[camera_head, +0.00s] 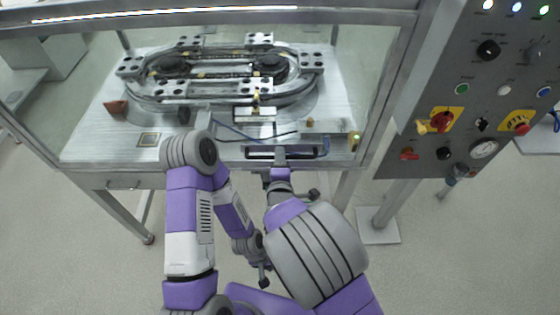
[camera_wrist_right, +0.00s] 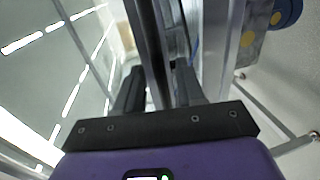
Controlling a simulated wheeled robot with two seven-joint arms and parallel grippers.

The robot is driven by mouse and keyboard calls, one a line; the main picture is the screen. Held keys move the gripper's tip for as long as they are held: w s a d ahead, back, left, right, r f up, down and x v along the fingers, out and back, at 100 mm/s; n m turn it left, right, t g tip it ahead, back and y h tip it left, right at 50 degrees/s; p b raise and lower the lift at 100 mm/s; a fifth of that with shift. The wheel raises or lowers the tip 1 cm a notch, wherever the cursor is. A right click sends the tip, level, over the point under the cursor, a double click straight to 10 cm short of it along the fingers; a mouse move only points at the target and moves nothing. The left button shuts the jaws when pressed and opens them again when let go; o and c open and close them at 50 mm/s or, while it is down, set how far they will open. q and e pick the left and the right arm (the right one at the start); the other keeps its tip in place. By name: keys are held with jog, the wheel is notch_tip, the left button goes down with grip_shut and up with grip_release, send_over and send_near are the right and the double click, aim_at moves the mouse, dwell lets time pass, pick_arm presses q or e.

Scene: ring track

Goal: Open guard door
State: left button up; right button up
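The guard door (camera_head: 225,16) is a clear panel in a grey metal frame on the front of the machine. It stands closed, its lower rail along the table's front edge. Its black bar handle (camera_head: 258,153) runs level along the lower rail. My right gripper (camera_head: 281,158) is at the middle of the handle. In the right wrist view its two dark fingers (camera_wrist_right: 159,88) stand close on either side of a bar, with little gap showing. My left arm is folded low in front of the table, and its gripper (camera_head: 264,277) hangs near the floor, fingers too small to read.
Behind the panel an oval ring track (camera_head: 215,95) sits on a metal table (camera_head: 100,145). A control panel (camera_head: 470,100) with knobs and lamps stands at the right on a post (camera_head: 392,205). The floor in front of the table is clear around my arms.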

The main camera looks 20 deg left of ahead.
grip_shut()
dwell(0.5)
